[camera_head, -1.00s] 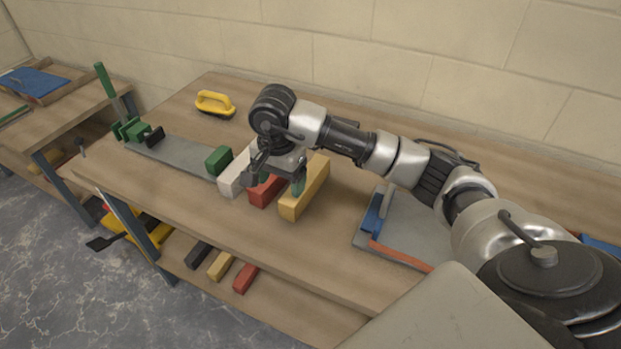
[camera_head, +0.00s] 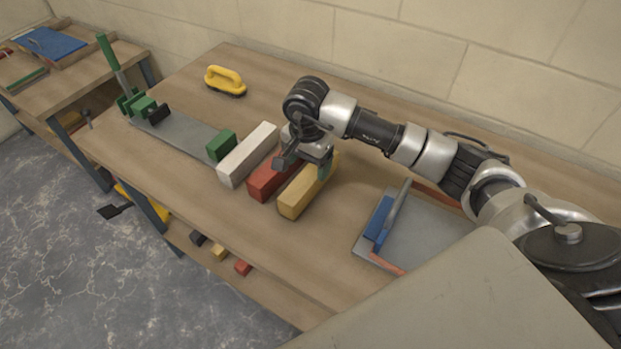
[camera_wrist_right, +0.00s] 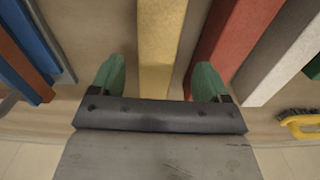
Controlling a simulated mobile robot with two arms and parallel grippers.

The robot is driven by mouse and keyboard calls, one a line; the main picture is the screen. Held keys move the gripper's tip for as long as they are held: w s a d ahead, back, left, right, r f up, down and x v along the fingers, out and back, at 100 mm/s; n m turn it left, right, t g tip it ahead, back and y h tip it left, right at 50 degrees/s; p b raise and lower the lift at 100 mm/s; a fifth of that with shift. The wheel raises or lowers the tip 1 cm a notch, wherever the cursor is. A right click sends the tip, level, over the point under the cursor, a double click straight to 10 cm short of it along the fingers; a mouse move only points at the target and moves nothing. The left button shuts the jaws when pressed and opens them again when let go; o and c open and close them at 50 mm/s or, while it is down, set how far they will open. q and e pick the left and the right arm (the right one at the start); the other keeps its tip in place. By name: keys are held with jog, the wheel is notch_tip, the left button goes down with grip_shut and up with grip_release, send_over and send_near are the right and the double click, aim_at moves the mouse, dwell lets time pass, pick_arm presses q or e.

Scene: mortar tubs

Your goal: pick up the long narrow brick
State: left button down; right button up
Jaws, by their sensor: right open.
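Three long bricks lie side by side on the workbench: a white one (camera_head: 247,155), a red one (camera_head: 268,180) and a yellow one (camera_head: 303,193). The yellow brick looks the slimmest in the right wrist view (camera_wrist_right: 160,45), but I cannot tell surely. My right gripper (camera_head: 305,166) is open above the back parts of the red and yellow bricks, hiding some of both. In the right wrist view its green fingertips (camera_wrist_right: 160,76) sit either side of the yellow brick's line, with the red brick (camera_wrist_right: 228,45) by the right finger. Nothing is held. My left gripper is not seen.
A grey board with a green block (camera_head: 221,145) lies left of the bricks. A grey board (camera_head: 425,235) with a blue-edged tool (camera_head: 380,220) lies to the right. Bare bench lies in front of the bricks.

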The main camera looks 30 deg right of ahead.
aim_at(310, 173)
jog(key=shift+d+f+p, duration=0.15)
jog(key=shift+f+p, duration=0.2)
jog(key=shift+f, duration=1.05)
jog(key=shift+d+f+p, duration=0.1)
jog(key=shift+f+p, duration=0.2)
jog(key=shift+f, duration=1.05)
grip_shut()
jog(key=shift+r, duration=0.1)
